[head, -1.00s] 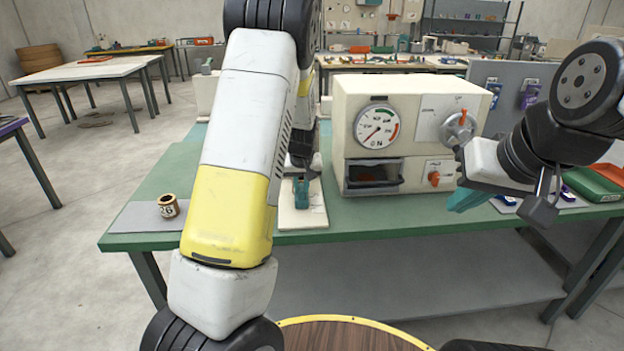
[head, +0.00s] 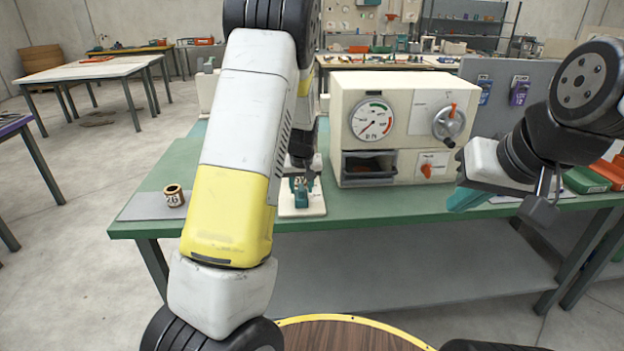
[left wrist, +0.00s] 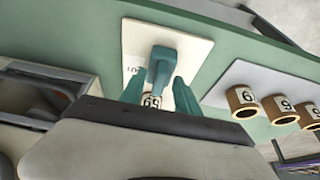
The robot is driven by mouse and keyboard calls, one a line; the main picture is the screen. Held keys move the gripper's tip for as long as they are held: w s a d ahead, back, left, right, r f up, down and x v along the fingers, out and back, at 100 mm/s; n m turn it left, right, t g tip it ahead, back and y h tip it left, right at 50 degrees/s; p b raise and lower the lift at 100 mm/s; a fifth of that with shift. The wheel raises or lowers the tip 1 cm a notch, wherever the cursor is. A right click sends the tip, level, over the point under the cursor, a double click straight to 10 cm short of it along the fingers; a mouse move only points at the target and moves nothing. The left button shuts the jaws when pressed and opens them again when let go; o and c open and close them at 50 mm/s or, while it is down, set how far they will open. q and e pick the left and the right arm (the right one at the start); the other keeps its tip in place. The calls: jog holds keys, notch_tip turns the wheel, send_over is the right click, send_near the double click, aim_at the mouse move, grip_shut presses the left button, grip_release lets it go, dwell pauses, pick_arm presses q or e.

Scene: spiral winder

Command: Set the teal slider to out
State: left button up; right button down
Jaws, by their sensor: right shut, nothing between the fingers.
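The teal slider (left wrist: 162,66) stands on a white plate (left wrist: 192,48) with a partly readable dark label, seen in the left wrist view. In the head view the white plate (head: 314,208) lies at the table's front edge, with teal parts above it. My left gripper (left wrist: 158,86) points down at the plate, its two teal fingers apart on either side of the slider's near end. Whether they touch it, I cannot tell. A ring-like piece marked with a number (left wrist: 151,101) shows between the fingers. My right gripper (head: 466,199) is shut and empty, right of the cream machine.
The cream machine (head: 393,170) with dial, crank and orange knob stands right of the plate. A numbered cup (head: 173,195) is on a grey mat (head: 140,208) at left; several cups show in the left wrist view. Green trays (head: 587,180) lie far right.

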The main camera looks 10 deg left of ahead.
pick_arm(q)
jog(key=v, duration=0.7)
jog(key=shift+s+r, duration=0.2)
jog(key=shift+r, duration=0.15)
jog(key=s+d+r+m+h, duration=0.1)
jog(key=s+r, duration=0.4)
jog(key=s, duration=0.5)
jog(key=s+d+r+m+t+h, duration=0.1)
jog(key=s+r, duration=0.4)
jog(key=s, duration=0.5)
jog(key=s+d+r+m+t+h, duration=0.1)
jog(key=s+r, duration=0.4)
jog(key=s, duration=0.5)
jog(key=shift+s+d+r+m, duration=0.25)
jog(key=shift+d+r+m, duration=0.15)
jog(key=shift+d, duration=0.15)
jog(key=shift+a, duration=0.1)
